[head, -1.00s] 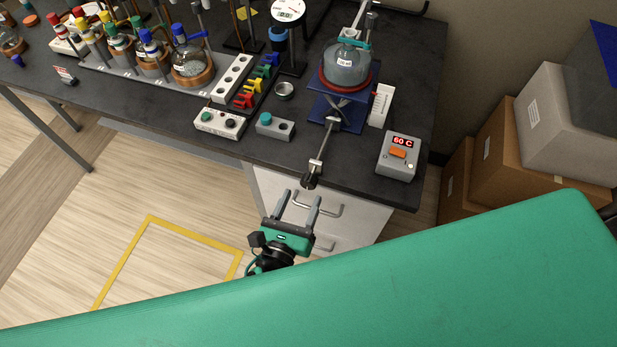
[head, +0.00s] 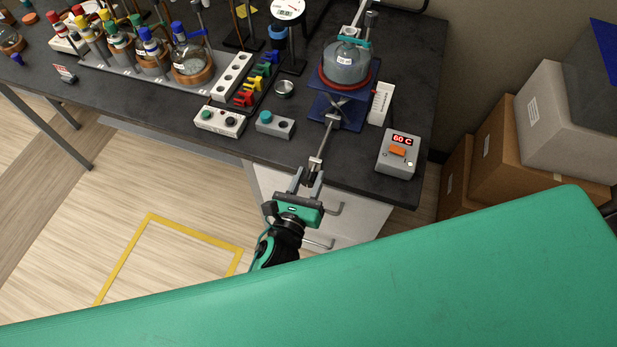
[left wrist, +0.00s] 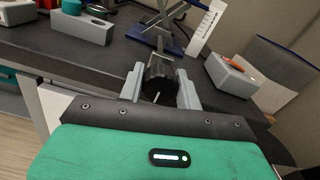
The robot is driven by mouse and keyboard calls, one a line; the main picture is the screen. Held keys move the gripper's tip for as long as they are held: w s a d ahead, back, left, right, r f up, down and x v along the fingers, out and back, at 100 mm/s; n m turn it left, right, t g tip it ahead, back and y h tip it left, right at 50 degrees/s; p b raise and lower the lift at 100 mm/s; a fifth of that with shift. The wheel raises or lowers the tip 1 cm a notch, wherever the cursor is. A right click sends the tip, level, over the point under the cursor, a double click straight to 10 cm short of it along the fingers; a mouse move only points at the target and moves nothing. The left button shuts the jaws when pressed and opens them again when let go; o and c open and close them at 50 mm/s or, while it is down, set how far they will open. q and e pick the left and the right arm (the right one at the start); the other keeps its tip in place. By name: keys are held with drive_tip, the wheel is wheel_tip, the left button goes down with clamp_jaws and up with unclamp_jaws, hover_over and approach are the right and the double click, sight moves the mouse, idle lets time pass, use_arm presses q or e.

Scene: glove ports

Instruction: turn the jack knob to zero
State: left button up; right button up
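The jack knob (left wrist: 159,77) is a dark cylinder at the near end of a metal rod from the blue lab jack (head: 336,112), standing out past the bench's front edge. My left gripper (head: 308,182) has its fingers on both sides of the knob. In the left wrist view the two grey fingers (left wrist: 160,84) lie close along it, with no clear gap. A pale line marks the knob's front face. A white scale card (head: 381,103) with a red pointer stands beside the jack; its figures are too small to read. My right gripper is not in view.
A round flask (head: 346,64) sits on the jack. White drawers (head: 345,200) are below the bench. Cartons (head: 515,160) stand at right.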

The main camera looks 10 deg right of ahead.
use_arm(q)
drive_tip(key=shift+n, duration=0.3)
drive_tip(key=shift+n, duration=1.2)
drive_tip(key=n, duration=0.3)
drive_tip(key=shift+n, duration=0.4)
drive_tip(key=o, duration=1)
drive_tip(key=shift+c, duration=0.2)
drive_tip(key=shift+s+a, duration=0.1)
